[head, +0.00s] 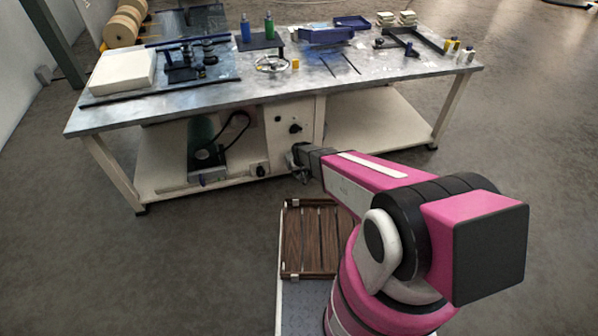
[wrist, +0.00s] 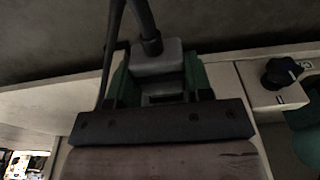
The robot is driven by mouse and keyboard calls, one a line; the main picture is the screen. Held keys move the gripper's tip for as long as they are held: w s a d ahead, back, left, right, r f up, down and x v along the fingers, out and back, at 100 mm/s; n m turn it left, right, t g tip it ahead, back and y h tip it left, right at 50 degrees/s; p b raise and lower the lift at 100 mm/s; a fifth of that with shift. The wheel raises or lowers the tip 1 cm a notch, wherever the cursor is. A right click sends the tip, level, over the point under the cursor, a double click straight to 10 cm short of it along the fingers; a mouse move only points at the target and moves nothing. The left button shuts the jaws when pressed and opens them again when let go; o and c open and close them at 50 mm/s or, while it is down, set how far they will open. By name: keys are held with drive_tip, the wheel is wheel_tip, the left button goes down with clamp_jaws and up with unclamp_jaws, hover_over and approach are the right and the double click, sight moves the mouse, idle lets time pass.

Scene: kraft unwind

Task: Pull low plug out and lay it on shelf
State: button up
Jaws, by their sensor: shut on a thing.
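My gripper (head: 299,164) is at the front of the table's cream upright panel (head: 309,107), low down. In the wrist view its green-padded fingers (wrist: 156,82) are shut on a grey plug (wrist: 157,55), with a black cable (wrist: 146,20) running from it. The head view is too small to show the plug clearly at the gripper. I cannot tell whether the plug is still seated or free. The cream lower shelf (head: 158,160) spreads left of the panel, with another part to its right (head: 385,122).
A black knob (head: 295,128) is on the panel above my gripper. A small box with a knob (head: 258,169) and a dark device (head: 207,160) occupy the left shelf. A slatted wooden rack (head: 310,240) is below my arm. The right shelf looks bare.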

drive_tip(key=shift+s+d, duration=0.25)
drive_tip(key=shift+s, duration=0.6)
drive_tip(key=shift+s+d, duration=0.2)
drive_tip(key=shift+s, duration=0.65)
drive_tip(key=shift+r, duration=0.1)
